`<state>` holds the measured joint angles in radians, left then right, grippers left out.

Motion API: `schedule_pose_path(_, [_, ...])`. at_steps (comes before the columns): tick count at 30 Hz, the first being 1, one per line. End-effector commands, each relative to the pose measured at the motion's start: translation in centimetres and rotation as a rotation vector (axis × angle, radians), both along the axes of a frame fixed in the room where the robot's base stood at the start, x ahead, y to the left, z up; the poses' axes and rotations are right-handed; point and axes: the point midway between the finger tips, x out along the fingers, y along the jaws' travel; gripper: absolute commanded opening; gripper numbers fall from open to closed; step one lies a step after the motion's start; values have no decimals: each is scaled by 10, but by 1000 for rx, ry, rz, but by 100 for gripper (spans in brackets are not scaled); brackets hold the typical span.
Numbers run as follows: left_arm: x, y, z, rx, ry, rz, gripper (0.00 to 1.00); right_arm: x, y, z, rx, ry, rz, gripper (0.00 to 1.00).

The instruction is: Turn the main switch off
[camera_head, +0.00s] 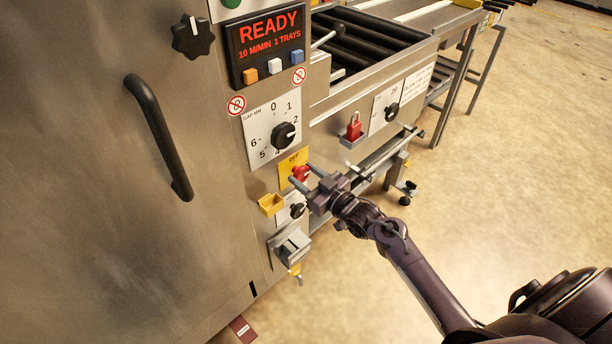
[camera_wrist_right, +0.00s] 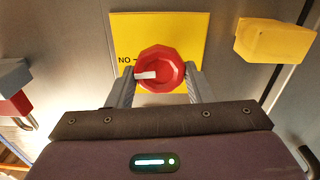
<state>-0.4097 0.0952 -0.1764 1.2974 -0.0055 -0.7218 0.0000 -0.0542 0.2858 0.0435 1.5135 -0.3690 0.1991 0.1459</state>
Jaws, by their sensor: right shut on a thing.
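The main switch is a red knob (camera_head: 300,173) on a yellow plate (camera_head: 288,163) marked OFF at its top, low on the machine's front. In the right wrist view the red knob (camera_wrist_right: 161,70) lies between the two grey fingers, and its white pointer mark points left to lettering that reads NO, which looks like ON upside down. My right gripper (camera_head: 303,178) reaches it from the right and is shut on the red knob. The OFF lettering is hidden in the wrist view. My left gripper is not in view.
A yellow block (camera_head: 271,204) and a small black knob (camera_head: 297,211) sit just below the switch. A grey box (camera_head: 291,246) is under them. The display (camera_head: 268,42) reads READY.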

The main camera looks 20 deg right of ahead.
Motion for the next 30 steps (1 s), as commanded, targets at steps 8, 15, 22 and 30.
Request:
schedule_pose_path(8, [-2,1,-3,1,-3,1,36,-1,1,0,-202,-72,2,24])
schedule_pose_path(15, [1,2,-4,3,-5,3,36,-1,2,-1,-418,-152,2,24])
schedule_pose_path(22, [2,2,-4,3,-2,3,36,-1,3,-1,-624,-226,2,24])
schedule_pose_path(30, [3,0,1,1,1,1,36,-1,4,-3,-865,-314,2,24])
